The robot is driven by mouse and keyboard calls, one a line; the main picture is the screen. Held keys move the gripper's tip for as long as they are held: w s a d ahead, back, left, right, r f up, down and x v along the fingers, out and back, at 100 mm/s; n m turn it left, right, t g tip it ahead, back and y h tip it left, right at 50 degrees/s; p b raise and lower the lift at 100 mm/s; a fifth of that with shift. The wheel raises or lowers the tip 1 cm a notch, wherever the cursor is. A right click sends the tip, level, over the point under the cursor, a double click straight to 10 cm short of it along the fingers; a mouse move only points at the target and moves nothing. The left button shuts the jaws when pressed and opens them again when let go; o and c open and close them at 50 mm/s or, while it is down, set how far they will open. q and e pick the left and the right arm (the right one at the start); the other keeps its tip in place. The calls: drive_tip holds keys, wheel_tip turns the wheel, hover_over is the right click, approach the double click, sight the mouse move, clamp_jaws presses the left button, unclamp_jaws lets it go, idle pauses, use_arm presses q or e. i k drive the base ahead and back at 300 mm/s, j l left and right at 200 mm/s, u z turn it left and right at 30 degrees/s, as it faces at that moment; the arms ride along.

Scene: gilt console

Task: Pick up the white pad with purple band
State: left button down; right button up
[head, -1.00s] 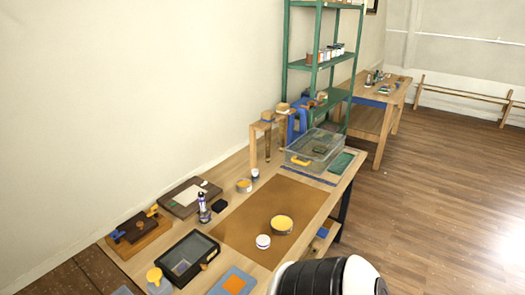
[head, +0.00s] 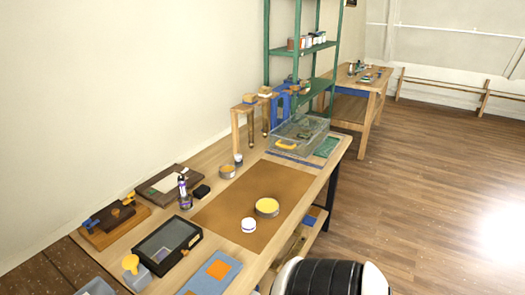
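A small round white item (head: 249,225) sits on the brown mat near the table's front edge, beside a yellow-topped tin. It may be the white pad, but a purple band on it is too small to make out. A similar small white round item (head: 238,158) stands farther back, next to another tin. Neither of my grippers shows in the head view, and nothing is seen touching these items.
The brown mat (head: 228,212) is mostly bare on the wooden table.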

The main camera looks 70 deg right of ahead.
sight(248, 225)
drive_tip(key=l+z, duration=0.15)
drive_tip(key=z, duration=0.3)
drive_tip(key=l+z, duration=0.1)
drive_tip(key=z, duration=0.35)
drive_tip(key=i+l+z, duration=0.1)
drive_tip(key=z, duration=0.3)
drive_tip(key=l+z, duration=0.1)
drive_tip(key=z, duration=0.35)
drive_tip(key=i+l+z, duration=0.1)
drive_tip(key=i, duration=0.25)
drive_tip(key=k+j+u, duration=0.1)
drive_tip(key=u, duration=0.15)
drive_tip(key=k+j+u, duration=0.1)
drive_tip(key=u, duration=0.15)
drive_tip(key=k, duration=0.1)
